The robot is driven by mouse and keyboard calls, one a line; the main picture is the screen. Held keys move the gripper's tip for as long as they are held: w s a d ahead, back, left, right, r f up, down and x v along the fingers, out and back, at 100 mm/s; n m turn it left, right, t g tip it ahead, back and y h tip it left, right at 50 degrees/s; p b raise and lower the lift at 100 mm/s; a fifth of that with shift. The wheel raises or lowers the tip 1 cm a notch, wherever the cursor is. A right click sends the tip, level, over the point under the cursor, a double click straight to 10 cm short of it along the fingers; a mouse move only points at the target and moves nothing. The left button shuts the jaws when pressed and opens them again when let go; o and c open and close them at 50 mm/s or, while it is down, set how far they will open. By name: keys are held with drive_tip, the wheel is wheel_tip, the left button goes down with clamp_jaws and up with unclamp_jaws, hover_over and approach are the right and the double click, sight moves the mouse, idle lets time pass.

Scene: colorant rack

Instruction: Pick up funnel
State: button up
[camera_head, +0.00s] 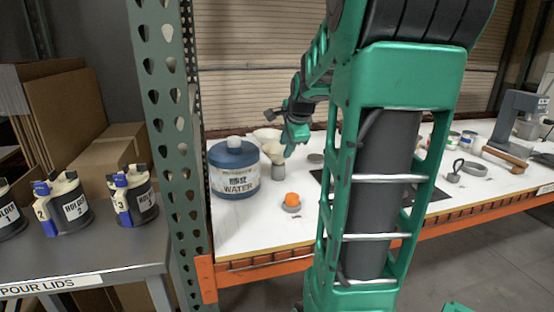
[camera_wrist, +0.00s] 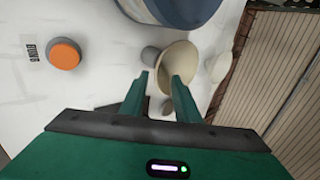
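A cream funnel (camera_wrist: 180,58) shows just beyond my gripper's fingertips in the wrist view, with its wide mouth towards me. A grey cylinder (camera_wrist: 150,56) sits beside it. In the head view the funnel (camera_head: 273,151) appears above a small grey holder (camera_head: 277,171), right of the water jug, partly covered by my gripper. My gripper (camera_wrist: 160,76) is open, with a gap between its two green fingers and nothing held. In the head view my gripper (camera_head: 288,152) hangs close to the funnel; whether they touch cannot be told.
A blue and cream water jug (camera_head: 234,168) stands close on the left. Another pale object (camera_wrist: 218,68) lies beyond the funnel. An orange-topped item (camera_head: 292,200) stands near the front. A green perforated post (camera_head: 168,120) rises at the left. White table (camera_head: 255,225) is bare in front.

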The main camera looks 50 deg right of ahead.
sight(281, 157)
drive_tip(key=shift+a+x, duration=0.1)
drive_tip(key=shift+x, duration=1.8)
drive_tip(key=shift+a+x, duration=0.15)
drive_tip(key=shift+x, duration=1.8)
drive_tip(key=shift+c, duration=0.2)
clamp_jaws()
